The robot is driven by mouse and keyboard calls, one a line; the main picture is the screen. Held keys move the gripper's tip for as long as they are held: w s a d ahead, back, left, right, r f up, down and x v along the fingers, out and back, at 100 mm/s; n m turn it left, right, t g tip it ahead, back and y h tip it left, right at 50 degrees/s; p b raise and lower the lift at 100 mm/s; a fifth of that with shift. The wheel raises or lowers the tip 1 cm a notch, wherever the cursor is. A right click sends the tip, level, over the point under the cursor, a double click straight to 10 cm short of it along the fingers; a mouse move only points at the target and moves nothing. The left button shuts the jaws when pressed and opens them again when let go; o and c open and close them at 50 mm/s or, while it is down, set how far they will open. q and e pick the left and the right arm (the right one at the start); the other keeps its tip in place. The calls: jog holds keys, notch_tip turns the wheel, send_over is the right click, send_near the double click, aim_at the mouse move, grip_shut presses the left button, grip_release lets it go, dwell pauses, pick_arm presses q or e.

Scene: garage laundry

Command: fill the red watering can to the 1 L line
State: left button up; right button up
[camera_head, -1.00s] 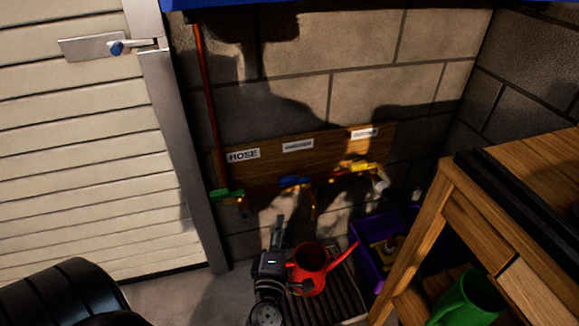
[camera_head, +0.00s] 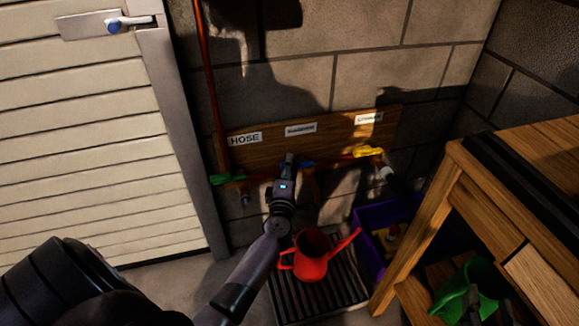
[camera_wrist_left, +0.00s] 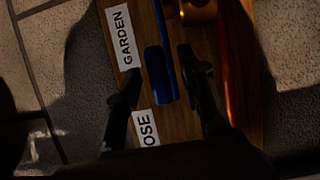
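The red watering can (camera_head: 311,270) stands upright on a dark slatted grate (camera_head: 346,292), spout to the right. Its water level and 1 L line cannot be made out. Above it is the blue tap handle (camera_head: 307,164), mostly hidden by my left arm. My left gripper (camera_head: 289,160) is at this tap. In the left wrist view its open fingers (camera_wrist_left: 160,76) stand either side of the blue handle (camera_wrist_left: 161,75); contact cannot be told.
A green handle (camera_head: 228,178) is at left under the HOSE label, and a yellow handle (camera_head: 368,151) at right. The middle label (camera_wrist_left: 122,38) reads GARDEN. A purple crate (camera_head: 372,216) stands right of the grate, beside a wooden bench (camera_head: 520,160).

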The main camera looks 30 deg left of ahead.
pick_arm(q)
jog(key=shift+w+a, duration=0.35)
jog(key=shift+w, duration=0.3)
jog(key=shift+c, duration=0.2)
jog(key=c, duration=0.5)
grip_shut()
jog(key=shift+r, duration=0.1)
jog(key=shift+w, duration=0.1)
